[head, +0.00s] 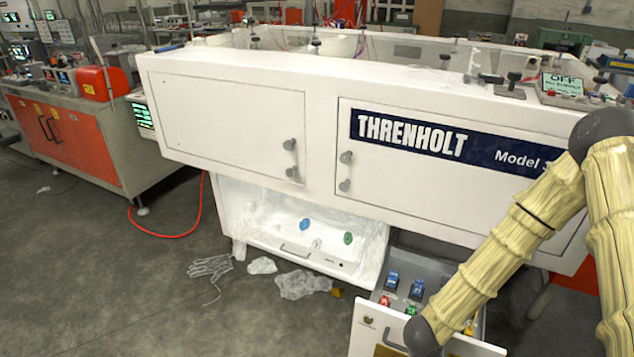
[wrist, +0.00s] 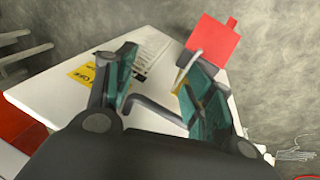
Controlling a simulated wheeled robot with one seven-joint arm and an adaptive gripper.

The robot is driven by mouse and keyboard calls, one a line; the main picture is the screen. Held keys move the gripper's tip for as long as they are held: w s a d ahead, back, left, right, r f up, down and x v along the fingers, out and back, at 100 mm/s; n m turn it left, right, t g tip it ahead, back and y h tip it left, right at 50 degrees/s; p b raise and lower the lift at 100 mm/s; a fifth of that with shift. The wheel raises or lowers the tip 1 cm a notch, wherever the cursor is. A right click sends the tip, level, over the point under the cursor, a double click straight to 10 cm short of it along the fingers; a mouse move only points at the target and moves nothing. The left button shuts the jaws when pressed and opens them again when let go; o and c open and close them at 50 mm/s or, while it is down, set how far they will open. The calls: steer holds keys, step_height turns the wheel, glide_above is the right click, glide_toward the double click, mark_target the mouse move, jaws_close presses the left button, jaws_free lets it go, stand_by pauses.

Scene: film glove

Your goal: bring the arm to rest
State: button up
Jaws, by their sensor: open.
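My gripper (wrist: 165,92) shows in the wrist view with its two teal-padded fingers apart. Nothing is seen held between them. Beyond the fingers is a white panel (wrist: 75,98) with a dark bent handle (wrist: 150,110); the distance between fingers and handle cannot be told. In the head view my arm, in a ribbed yellowish sleeve, comes in from the right and bends down to the open drawer at the bottom. My gripper is hidden or out of frame there. A pale, see-through glove (head: 210,267) lies flat on the floor left of the drawer.
The white Threnholt machine (head: 222,125) fills the middle. Below it, the open drawer (head: 376,325) holds several blue, red and green items. Clear crumpled film (head: 303,284) lies on the floor. A red hose (head: 165,235) runs at left. A red square piece (wrist: 213,42) shows beyond my fingers.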

steer(key=s+a+f+n+y, duration=0.2)
steer(key=s+a+f, duration=0.1)
steer(key=s, duration=0.6)
steer(key=s+a+f+n+y, duration=0.1)
steer(key=s+a+f, duration=0.15)
steer(key=s, duration=0.65)
step_height(320, 180, down, 10)
steer(key=b, duration=1)
step_height(320, 180, up, 13)
steer(key=p, duration=1.3)
steer(key=shift+a+r, duration=0.15)
steer(key=shift+r, duration=0.05)
steer(key=shift+c, duration=0.4)
